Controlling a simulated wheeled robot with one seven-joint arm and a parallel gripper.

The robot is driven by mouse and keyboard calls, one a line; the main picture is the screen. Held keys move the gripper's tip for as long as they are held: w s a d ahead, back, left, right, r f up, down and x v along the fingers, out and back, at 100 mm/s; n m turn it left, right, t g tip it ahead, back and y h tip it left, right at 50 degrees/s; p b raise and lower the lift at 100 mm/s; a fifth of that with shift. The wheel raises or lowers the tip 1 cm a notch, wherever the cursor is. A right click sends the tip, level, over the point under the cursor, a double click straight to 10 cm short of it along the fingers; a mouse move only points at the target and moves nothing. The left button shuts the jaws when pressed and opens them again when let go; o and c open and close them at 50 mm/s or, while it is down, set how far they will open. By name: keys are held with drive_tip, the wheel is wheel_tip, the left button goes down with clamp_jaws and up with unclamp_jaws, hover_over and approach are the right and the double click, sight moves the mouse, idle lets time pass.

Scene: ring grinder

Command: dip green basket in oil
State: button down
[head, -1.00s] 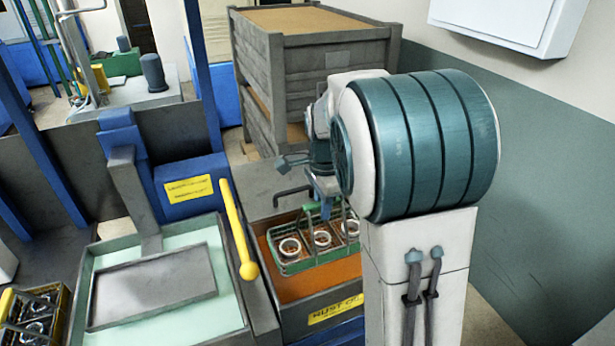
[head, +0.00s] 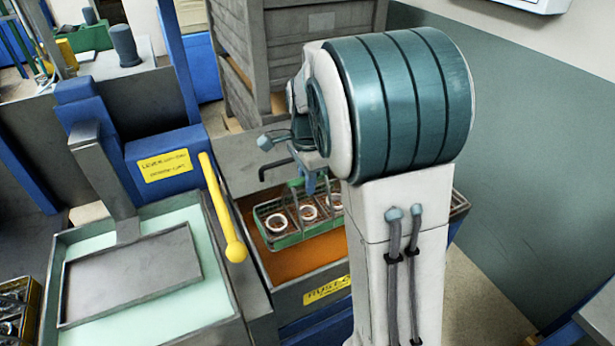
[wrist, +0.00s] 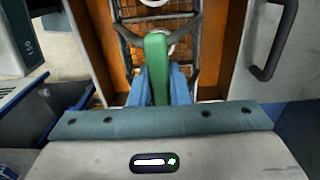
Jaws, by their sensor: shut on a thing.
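The green basket (head: 290,238) hangs from my gripper (head: 308,184) over the orange-brown oil in the grey oil tank (head: 328,275). It carries several metal rings and looks about level. In the head view I cannot tell whether its bottom touches the oil. In the wrist view my gripper (wrist: 157,88) has its blue fingers shut on the basket's green handle (wrist: 157,55). The basket's wire mesh and part of a ring show beyond the handle, with oil on both sides. My arm hides the right end of the basket in the head view.
Left of the oil tank is a tank of pale green liquid (head: 95,240) with a grey tray (head: 130,275) over it. A yellow lever (head: 222,210) stands between the tanks. Another basket (head: 15,315) is at the lower left. Wooden crates (head: 310,60) stand behind.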

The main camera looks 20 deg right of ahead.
sight(308, 211)
drive_tip(key=shift+f+b, duration=3.75)
drive_tip(key=shift+f, duration=2.35)
idle(0.8)
